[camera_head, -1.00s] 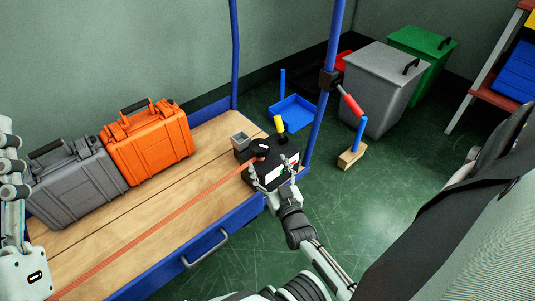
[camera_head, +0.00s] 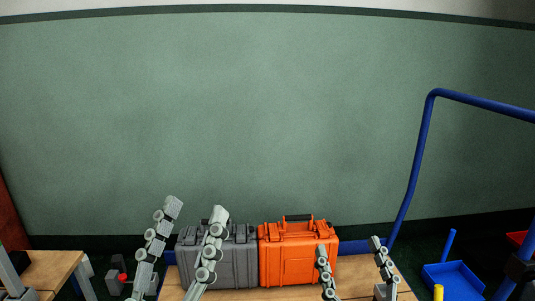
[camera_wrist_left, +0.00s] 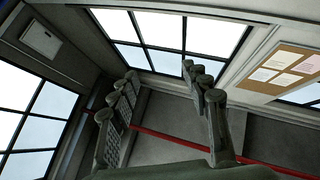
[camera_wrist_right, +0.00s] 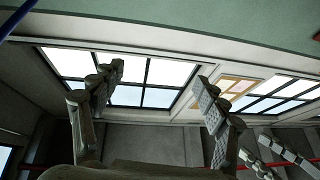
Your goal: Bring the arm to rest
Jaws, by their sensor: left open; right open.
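My left gripper (camera_head: 197,208) points upward at the lower left middle of the head view, its two fingers spread apart with nothing between them. In the left wrist view the left gripper (camera_wrist_left: 160,72) is open and empty against windows and wall. My right gripper (camera_head: 349,246) also points up at the lower right of the head view, fingers apart and empty. The arms below the grippers are out of the head view.
A grey case (camera_head: 235,262) and an orange case (camera_head: 288,262) stand side by side behind the grippers on a wooden bench (camera_head: 355,285). A blue rail (camera_head: 413,165) rises at the right. The wall above is bare.

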